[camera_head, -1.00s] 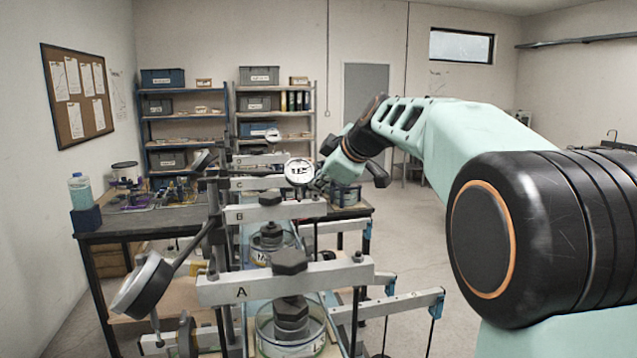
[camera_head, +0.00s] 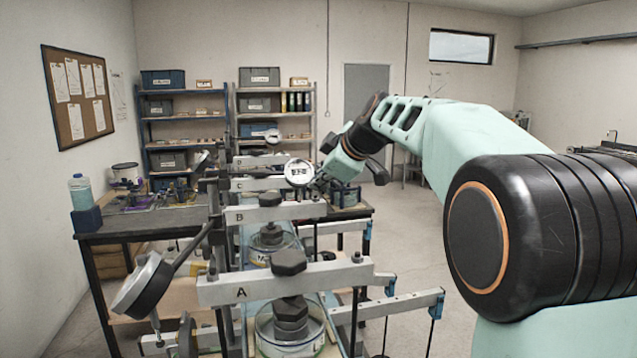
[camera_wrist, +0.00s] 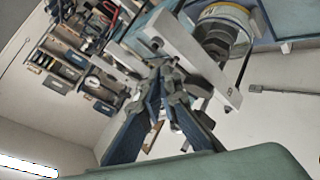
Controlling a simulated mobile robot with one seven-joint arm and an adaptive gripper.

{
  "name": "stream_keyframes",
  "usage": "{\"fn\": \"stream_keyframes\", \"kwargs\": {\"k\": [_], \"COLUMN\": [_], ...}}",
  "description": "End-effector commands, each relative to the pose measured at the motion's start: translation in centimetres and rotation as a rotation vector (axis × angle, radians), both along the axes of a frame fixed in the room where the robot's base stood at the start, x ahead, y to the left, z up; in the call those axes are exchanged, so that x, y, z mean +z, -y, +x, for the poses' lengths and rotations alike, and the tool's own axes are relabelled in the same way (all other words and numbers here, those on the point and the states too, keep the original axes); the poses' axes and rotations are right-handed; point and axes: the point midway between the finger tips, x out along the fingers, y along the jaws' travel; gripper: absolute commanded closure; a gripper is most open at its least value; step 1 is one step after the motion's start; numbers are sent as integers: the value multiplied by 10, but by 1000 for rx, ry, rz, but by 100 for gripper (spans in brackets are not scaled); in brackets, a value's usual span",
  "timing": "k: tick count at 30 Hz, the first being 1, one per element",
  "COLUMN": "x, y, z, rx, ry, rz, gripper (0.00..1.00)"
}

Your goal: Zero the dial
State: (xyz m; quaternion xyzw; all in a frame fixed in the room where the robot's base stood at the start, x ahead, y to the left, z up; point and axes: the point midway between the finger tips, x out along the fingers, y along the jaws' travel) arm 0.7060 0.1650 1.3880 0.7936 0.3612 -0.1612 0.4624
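A round white-faced dial (camera_head: 299,172) faces me above the middle lever beams in the head view; dark marks on its face are too small to read. Another dial with a dark rim (camera_head: 142,285) is tilted at front left. In the wrist view my gripper's two blue-sided fingers (camera_wrist: 166,88) converge among grey metal parts. Whether they close on something is hidden.
Pale lever beams, beam A (camera_head: 290,283) in front and beam B (camera_head: 262,213) behind, cross the bench with dark weights and glass cells. A dark-topped table (camera_head: 150,224) with a bottle (camera_head: 80,190) stands left. Shelves line the back wall. Open floor lies right.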

Motion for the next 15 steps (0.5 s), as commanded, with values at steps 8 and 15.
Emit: {"fn": "stream_keyframes", "kwargs": {"k": [8, 15], "x": [16, 19], "y": [3, 4], "z": [8, 13], "rx": [-5, -2], "ry": [24, 19], "rz": [8, 9], "gripper": [100, 100]}}
